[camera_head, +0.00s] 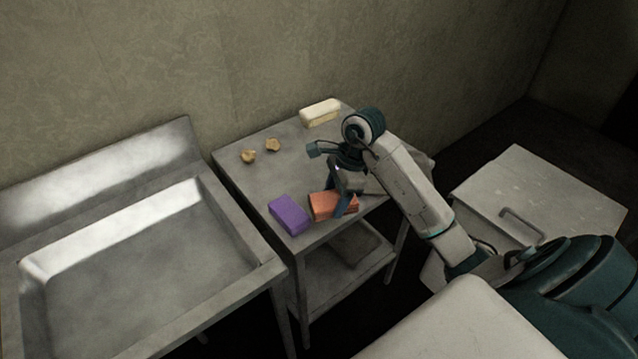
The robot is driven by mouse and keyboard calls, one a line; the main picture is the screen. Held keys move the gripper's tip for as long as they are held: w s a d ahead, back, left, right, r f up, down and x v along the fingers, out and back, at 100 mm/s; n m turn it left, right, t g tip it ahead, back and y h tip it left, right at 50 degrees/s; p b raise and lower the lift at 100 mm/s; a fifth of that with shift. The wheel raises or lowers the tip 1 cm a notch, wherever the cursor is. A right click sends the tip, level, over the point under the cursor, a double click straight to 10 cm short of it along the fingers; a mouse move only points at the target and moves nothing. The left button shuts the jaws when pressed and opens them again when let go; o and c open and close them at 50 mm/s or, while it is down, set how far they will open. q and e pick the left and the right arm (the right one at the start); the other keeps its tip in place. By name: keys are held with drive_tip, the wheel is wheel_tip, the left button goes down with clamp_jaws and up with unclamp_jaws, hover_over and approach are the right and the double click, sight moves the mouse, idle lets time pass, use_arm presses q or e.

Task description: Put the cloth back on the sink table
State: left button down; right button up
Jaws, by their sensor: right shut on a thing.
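An orange folded block that looks like the cloth (322,207) lies at the front of the small metal table (262,178), or just above it; I cannot tell whether it touches the top. My right gripper (342,203) points down at its right part and is shut on it, with one finger showing in front of it. A purple block (289,216), folded cloth or sponge, lies just left of the orange one at the table's front left corner. My left gripper is not in view.
A metal sink (140,250) stands to the left of the table. Two small brown lumps (248,156) and (273,145) and a pale yellow block (320,112) sit toward the table's back. A light box with a handle (540,200) stands at right. The table's left middle is clear.

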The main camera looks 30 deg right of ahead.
drive_tip(key=w, duration=0.2)
drive_tip(key=w+d, duration=0.1)
drive_tip(key=w, duration=0.2)
drive_tip(key=w+d+f, duration=0.1)
drive_tip(key=w, duration=0.2)
drive_tip(key=shift+w+b, duration=0.25)
drive_tip(key=shift+b, duration=0.15)
wheel_tip(320, 180, down, 3)
drive_tip(key=shift+w+r+p, duration=0.1)
drive_tip(key=shift+p, duration=0.8)
drive_tip(key=shift+f, duration=0.3)
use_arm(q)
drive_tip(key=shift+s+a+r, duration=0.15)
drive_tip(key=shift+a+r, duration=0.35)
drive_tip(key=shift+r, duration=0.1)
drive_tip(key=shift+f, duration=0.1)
use_arm(e)
drive_tip(key=shift+f+b, duration=0.35)
drive_tip(key=shift+b, duration=0.1)
drive_tip(key=o, duration=0.9)
drive_tip(key=shift+r, duration=0.1)
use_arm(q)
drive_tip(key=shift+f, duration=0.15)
